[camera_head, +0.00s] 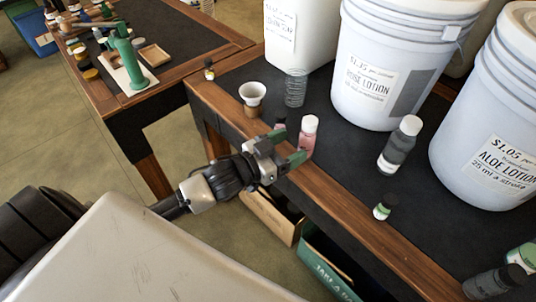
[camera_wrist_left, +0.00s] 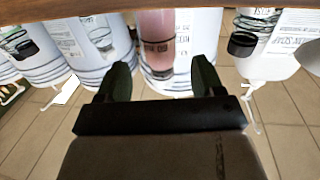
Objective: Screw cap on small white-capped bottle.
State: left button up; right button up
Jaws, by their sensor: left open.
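A small pink bottle (camera_head: 307,140) with a white cap (camera_head: 310,122) stands near the wooden front edge of the table. My left gripper (camera_head: 289,146) is open and empty just in front of it, its fingers pointing toward the bottle. In the left wrist view the pink bottle (camera_wrist_left: 157,40) shows upside down, beyond and roughly between the two open fingertips (camera_wrist_left: 161,72); I cannot tell whether they touch it. A larger grey bottle (camera_head: 396,153) with a white cap stands to the right. My right gripper is not in view.
White lotion buckets (camera_head: 395,70) stand behind the bottles. A beige cup (camera_head: 252,97) and a clear coil-like cylinder (camera_head: 295,88) stand to the left. Boxes (camera_head: 272,217) sit below the table edge.

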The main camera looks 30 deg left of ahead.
pick_arm(q)
jog(key=v, duration=0.6)
jog(key=shift+s, duration=0.3)
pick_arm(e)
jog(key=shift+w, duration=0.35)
pick_arm(q)
jog(key=shift+a, duration=0.15)
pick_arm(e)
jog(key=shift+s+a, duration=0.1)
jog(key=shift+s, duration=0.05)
